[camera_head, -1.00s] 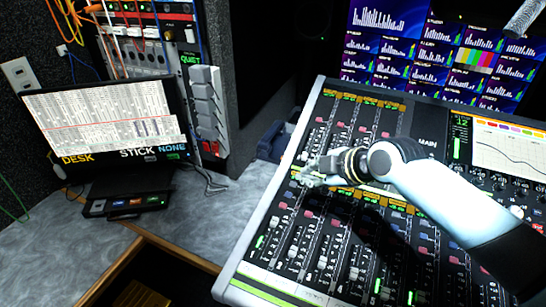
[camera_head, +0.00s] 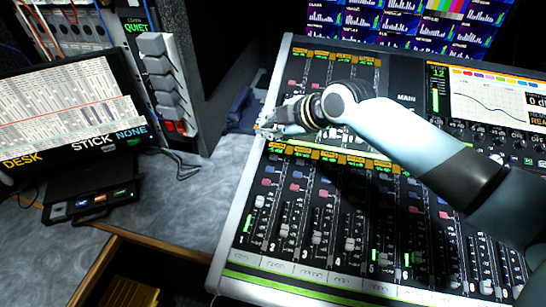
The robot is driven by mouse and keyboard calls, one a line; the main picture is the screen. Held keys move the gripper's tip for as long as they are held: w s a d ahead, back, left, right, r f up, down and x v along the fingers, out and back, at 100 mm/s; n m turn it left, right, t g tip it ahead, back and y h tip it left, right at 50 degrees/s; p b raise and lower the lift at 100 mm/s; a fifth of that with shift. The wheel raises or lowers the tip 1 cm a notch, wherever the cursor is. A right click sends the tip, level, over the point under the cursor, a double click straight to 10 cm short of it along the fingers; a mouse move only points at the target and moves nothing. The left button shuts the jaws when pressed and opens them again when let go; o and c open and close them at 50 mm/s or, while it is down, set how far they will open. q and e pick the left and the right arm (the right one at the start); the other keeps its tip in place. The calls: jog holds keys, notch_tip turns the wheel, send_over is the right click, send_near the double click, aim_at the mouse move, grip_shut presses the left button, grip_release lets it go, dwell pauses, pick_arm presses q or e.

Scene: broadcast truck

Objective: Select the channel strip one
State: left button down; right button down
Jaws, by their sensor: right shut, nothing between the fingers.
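The mixing console (camera_head: 232,272) fills the right half of the head view, with channel strips in an upper and a lower bank. Channel strip one (camera_head: 257,205) is the leftmost strip of the lower bank, with a small "1" beside its fader and a green-lit meter. My right gripper (camera_head: 262,131) is shut and empty. It is over the console's left edge, near the top of the lower bank's leftmost strip. I cannot tell whether its fingertips touch the surface. My right arm hides part of the upper bank. My left gripper is not in view.
A monitor (camera_head: 70,115) reading DESK, STICK and NONE stands on the grey counter (camera_head: 195,205) at left. A small button box (camera_head: 95,205) sits below it. A rack with cables (camera_head: 85,30) is behind. An open drawer (camera_head: 130,290) is at bottom left.

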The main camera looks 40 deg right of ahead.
jog(key=b, duration=0.7)
send_over(272, 163)
notch_tip(272, 163, down, 8)
jog(key=shift+r, duration=0.1)
dwell(0.8)
jog(key=shift+w+f, duration=0.1)
jog(key=shift+f, duration=0.3)
jog(key=shift+f+b, duration=0.4)
jog(key=shift+b, duration=0.25)
dwell(0.3)
jog(key=shift+r, duration=0.15)
jog(key=shift+r+p, duration=0.7)
jog(key=shift+p, duration=0.1)
jog(key=r+p, duration=0.4)
jog(key=r, duration=0.1)
jog(key=shift+s+a, duration=0.3)
